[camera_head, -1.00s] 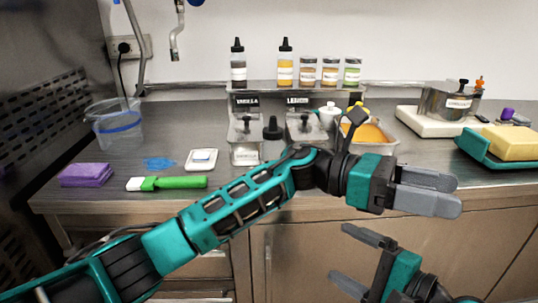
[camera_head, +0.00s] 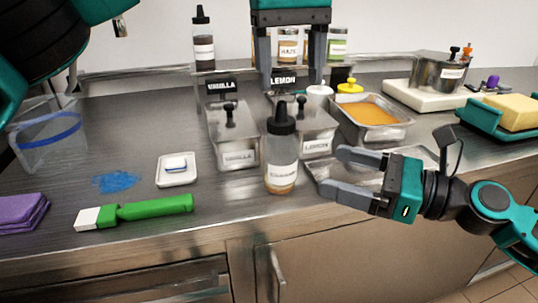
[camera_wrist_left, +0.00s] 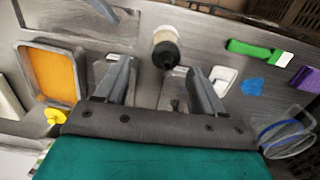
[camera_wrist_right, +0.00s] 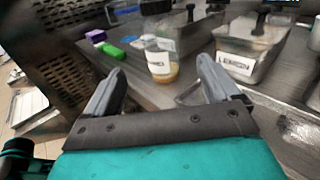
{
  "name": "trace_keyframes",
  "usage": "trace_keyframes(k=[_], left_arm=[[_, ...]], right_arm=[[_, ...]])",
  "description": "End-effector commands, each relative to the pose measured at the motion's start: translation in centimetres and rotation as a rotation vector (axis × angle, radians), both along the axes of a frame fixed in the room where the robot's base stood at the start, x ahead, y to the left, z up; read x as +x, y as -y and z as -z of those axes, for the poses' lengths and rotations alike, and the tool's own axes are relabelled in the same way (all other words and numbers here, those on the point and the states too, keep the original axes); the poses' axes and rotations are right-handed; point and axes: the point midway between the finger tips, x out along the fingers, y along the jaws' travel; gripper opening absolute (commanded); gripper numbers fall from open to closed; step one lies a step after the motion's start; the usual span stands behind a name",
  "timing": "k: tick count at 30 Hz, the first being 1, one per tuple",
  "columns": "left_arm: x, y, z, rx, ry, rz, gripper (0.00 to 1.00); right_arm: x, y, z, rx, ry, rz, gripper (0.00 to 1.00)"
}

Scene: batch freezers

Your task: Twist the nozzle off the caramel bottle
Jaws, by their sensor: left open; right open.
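The caramel bottle (camera_head: 283,176), clear with a white label and brown contents, stands upright near the counter's front edge in the head view. Its black cone nozzle (camera_head: 281,119) is on top. In the left wrist view the nozzle (camera_wrist_left: 166,56) shows from above, between and beyond the fingertips. My left gripper (camera_head: 290,82) points down, open and empty, above and behind the bottle in the picture. My right gripper (camera_head: 342,172) is open and empty to the bottle's right, its fingers pointing towards it. The bottle body (camera_wrist_right: 160,64) also shows between the fingers in the right wrist view.
Behind the bottle are the vanilla bin (camera_head: 235,150) and lemon bin (camera_head: 317,136). An orange-filled tray (camera_head: 398,131) is at the right. A white scale (camera_head: 177,170), green-handled brush (camera_head: 155,207) and purple cloth (camera_head: 22,214) lie left. Another dark bottle (camera_head: 203,48) stands on the shelf.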

Motion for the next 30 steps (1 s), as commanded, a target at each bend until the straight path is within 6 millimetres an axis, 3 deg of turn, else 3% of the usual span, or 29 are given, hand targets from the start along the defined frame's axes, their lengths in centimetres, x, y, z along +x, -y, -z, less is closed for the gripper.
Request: trace_keyframes(k=[3,10,30], left_arm=[[0.1,-0.8,-0.9,0.039,0.026,0.001,0.69],[0.2,-1.0,-1.1,0.046,0.028,0.002,0.69],[0.1,-0.9,-1.1,0.042,0.027,0.002,0.69]], right_arm=[[0.0,0.1,-0.2,0.017,-0.031,-0.005,0.89],[0.6,-1.3,-0.4,0.023,-0.036,-0.006,0.89],[4.8,-10.8,-0.4,0.021,-0.032,-0.005,0.89]])
